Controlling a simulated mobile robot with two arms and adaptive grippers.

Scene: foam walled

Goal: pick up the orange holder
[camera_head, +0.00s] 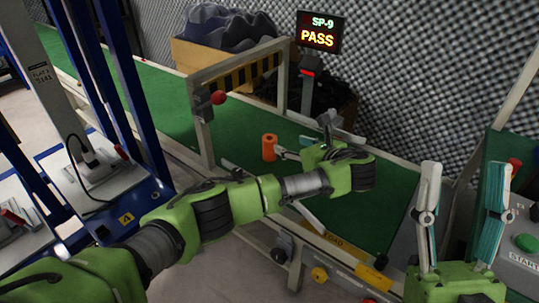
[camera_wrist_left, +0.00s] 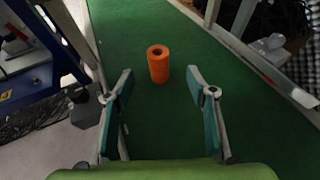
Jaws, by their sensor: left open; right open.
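The orange holder (camera_head: 269,148) is a short upright cylinder with a hole in its top. It stands on the green belt surface in the head view, just left of my left gripper (camera_head: 282,153). In the left wrist view the holder (camera_wrist_left: 158,65) stands ahead of the fingertips, roughly centred between them. My left gripper (camera_wrist_left: 158,78) is open and empty, its two teal-padded fingers spread apart and not touching the holder. My right gripper (camera_head: 461,172) is open and empty, pointing up at the lower right of the head view, far from the holder.
A frame with a striped bar (camera_head: 240,75) spans the belt (camera_head: 215,140) behind the holder. A display (camera_head: 319,33) reads SP-9 PASS. A control panel with a green button (camera_head: 526,242) is at right. The belt around the holder is clear.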

